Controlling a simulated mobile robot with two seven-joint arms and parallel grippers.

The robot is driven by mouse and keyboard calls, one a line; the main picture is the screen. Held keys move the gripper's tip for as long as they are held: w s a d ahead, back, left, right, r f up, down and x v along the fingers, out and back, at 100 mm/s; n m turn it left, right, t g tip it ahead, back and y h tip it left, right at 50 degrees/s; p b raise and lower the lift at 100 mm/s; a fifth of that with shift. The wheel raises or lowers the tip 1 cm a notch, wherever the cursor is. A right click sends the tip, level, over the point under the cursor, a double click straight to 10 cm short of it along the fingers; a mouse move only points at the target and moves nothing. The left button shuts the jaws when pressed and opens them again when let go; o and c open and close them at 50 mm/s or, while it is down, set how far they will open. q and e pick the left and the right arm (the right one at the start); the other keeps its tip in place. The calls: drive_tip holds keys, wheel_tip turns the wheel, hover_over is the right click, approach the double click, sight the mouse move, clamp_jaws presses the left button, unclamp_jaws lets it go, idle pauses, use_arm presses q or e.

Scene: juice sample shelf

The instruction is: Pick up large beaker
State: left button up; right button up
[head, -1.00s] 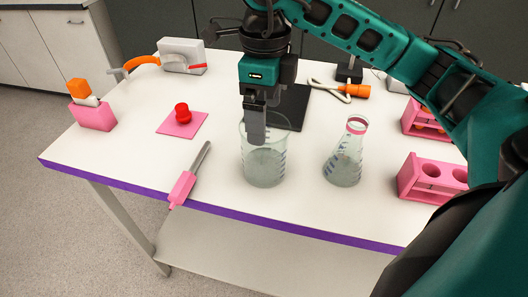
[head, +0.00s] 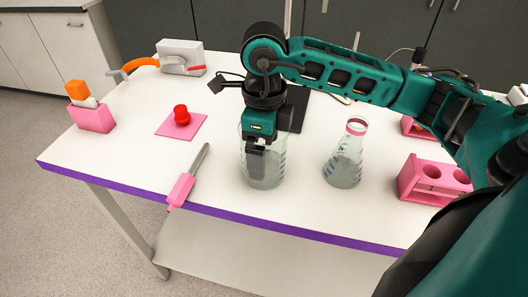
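The large beaker (head: 275,176) is clear glass and stands upright near the front edge of the table, with clear liquid in its lower part. My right gripper (head: 255,165) points down at the beaker, its fingers overlapping the upper half of the glass below the rim. The fingers line up in this view, so I cannot tell whether they are apart or shut, or whether one is inside the glass. The gripper hides part of the rim. My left gripper is not in view.
A conical flask (head: 344,165) with a pink neck band stands close on the right. A pink rack (head: 430,182) is farther right. A pink-handled tool (head: 182,187) lies left of the beaker at the edge. A red object sits on a pink mat (head: 190,133).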

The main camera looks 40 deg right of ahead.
drive_tip(key=c, duration=0.7)
drive_tip(key=shift+c, duration=0.5)
drive_tip(key=shift+r, duration=0.1)
drive_tip(key=shift+r, duration=0.1)
drive_tip(key=shift+w+r, duration=0.1)
drive_tip(key=shift+r, duration=0.85)
wheel_tip(320, 180, up, 18)
drive_tip(key=p, duration=0.2)
drive_tip(key=shift+f+p, duration=0.2)
drive_tip(key=shift+p, duration=0.15)
